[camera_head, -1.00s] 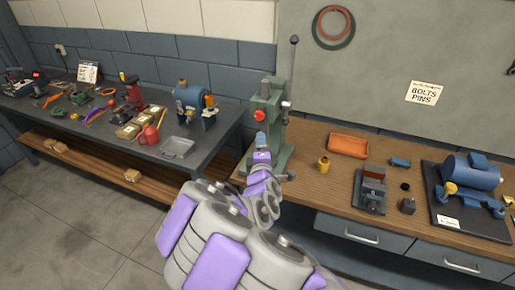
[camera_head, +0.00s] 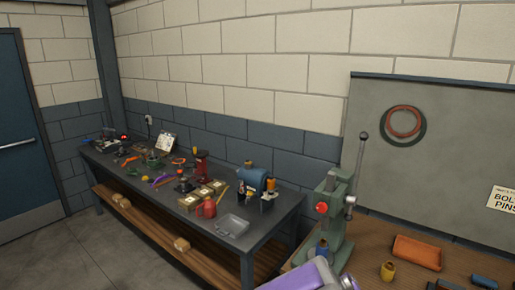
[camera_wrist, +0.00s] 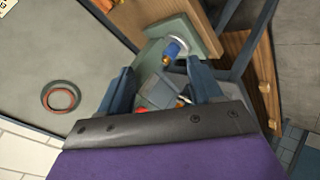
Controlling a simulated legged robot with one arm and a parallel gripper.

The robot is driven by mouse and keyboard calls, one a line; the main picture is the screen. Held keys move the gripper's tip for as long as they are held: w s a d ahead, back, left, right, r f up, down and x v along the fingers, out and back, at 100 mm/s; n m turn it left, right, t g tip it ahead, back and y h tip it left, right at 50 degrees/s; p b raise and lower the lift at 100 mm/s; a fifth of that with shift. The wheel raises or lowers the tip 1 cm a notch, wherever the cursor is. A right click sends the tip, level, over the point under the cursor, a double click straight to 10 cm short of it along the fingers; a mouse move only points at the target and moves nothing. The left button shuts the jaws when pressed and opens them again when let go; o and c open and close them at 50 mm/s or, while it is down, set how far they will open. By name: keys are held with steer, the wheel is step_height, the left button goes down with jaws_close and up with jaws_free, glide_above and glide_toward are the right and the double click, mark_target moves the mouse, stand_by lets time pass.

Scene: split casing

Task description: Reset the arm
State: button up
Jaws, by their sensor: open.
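My gripper (camera_wrist: 160,68) shows in the wrist view with its two dark blue fingers spread apart and nothing held between them. Beyond the fingers is the green arbor press (camera_wrist: 182,30), with a small blue cylinder (camera_wrist: 173,47) near it. In the head view, a purple and grey part of my arm (camera_head: 312,275) shows at the bottom edge, in front of the green press (camera_head: 335,205). A small blue piece shows just above it; I cannot tell whether it is a finger or a part on the press.
A dark bench (camera_head: 270,222) with tools, boxes and a grey tray (camera_head: 232,226) stands to the left. The wooden bench (camera_head: 372,243) at right holds an orange tray (camera_head: 417,251) and a yellow part (camera_head: 387,271). Open floor (camera_head: 60,262) lies at lower left.

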steer(key=s+a+r+m+g+y, duration=0.1)
steer(key=s+a+g, duration=0.2)
steer(key=s, duration=0.8)
steer(key=s+a+r+m+g+y+b, duration=0.1)
steer(key=s+a+m+g+y, duration=0.1)
steer(key=s, duration=1)
steer(key=s+a+r+m+g+y+b, duration=0.1)
steer(key=s+a+g, duration=0.3)
steer(key=s, duration=0.7)
steer(key=shift+s+m+g+y, duration=0.2)
steer(key=shift+m+g+y, duration=0.2)
steer(key=shift+m+g, duration=0.25)
